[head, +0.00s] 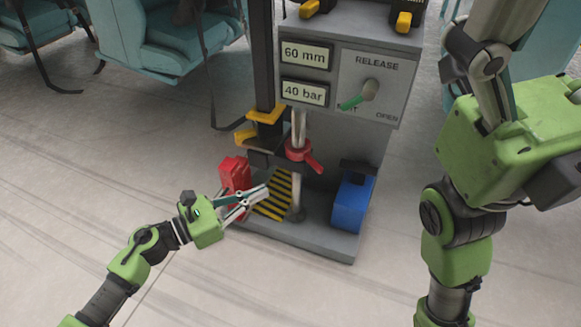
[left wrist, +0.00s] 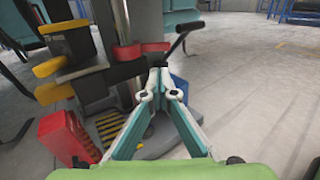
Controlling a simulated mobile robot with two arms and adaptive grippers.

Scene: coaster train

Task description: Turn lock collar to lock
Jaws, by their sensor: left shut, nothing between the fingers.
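The red lock collar (head: 298,149) sits around a vertical metal rod on the grey machine, and its short red handle points to the lower right in the head view. Red parts around the rod (left wrist: 127,52) show in the left wrist view, partly hidden. My left gripper (head: 266,190) is shut and empty, lower left of the collar and apart from it, above the striped base. Its closed fingers (left wrist: 160,78) show in the left wrist view. My right arm stands at the right, with its gripper out of the head view.
A red block (head: 235,174) stands left of the rod and a blue block (head: 353,202) right of it. The panel (head: 368,85) above has a green-tipped lever (head: 357,98) and displays reading 60 mm and 40 bar. Teal seats (head: 165,40) stand behind. Floor in front is clear.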

